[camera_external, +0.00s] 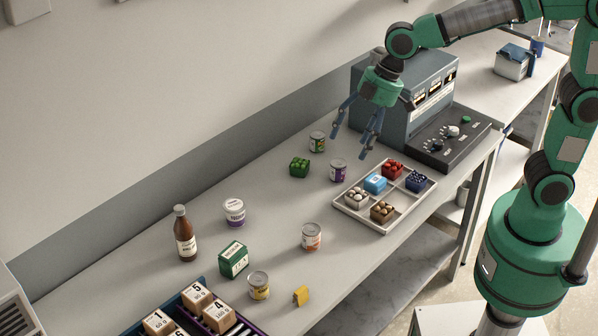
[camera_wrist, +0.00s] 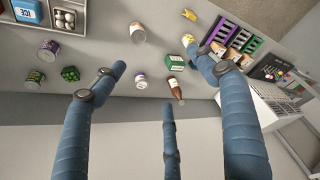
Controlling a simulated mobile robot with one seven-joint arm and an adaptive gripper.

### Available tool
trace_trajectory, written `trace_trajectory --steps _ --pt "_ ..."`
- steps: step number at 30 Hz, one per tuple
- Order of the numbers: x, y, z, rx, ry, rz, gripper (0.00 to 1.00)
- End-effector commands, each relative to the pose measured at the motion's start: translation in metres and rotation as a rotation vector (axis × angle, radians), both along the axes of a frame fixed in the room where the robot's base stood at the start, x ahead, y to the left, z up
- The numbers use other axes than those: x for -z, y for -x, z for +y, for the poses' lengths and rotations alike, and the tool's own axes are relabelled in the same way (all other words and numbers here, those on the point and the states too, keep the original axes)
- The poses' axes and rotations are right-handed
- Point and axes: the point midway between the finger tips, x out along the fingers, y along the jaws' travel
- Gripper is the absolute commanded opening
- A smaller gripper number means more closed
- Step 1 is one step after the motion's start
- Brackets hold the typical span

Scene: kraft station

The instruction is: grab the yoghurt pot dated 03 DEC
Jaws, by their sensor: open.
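A white pot with a purple label (camera_external: 234,212) stands upright on the bench, behind the green carton and right of the brown bottle. It also shows in the wrist view (camera_wrist: 141,81), near the middle. Its printing is too small to read, so I cannot tell its date. My gripper (camera_external: 357,132) is open and empty, above the bench's far end, well right of the white pot.
A brown bottle (camera_external: 185,235) and green carton (camera_external: 233,260) stand close to the pot. A divided tray (camera_external: 349,205) holds small boxes. A grey machine (camera_external: 395,115) stands beside my gripper. A crate of numbered boxes (camera_external: 246,325) is at the near end. The wall runs behind.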

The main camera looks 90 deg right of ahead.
Motion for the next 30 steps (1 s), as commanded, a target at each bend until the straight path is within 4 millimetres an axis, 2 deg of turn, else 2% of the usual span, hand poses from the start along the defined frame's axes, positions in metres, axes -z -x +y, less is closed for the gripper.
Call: trace_trajectory --steps 3,14,23,30 --pt "0.002 -0.030 -0.011 -0.025 -0.001 0.009 0.73" --pt "0.026 -0.113 -0.044 -0.107 -0.004 0.018 0.73" --pt "0.062 -0.175 -0.078 -0.171 -0.006 0.020 0.73" --pt "0.100 -0.218 -0.107 -0.218 -0.008 0.019 0.73"
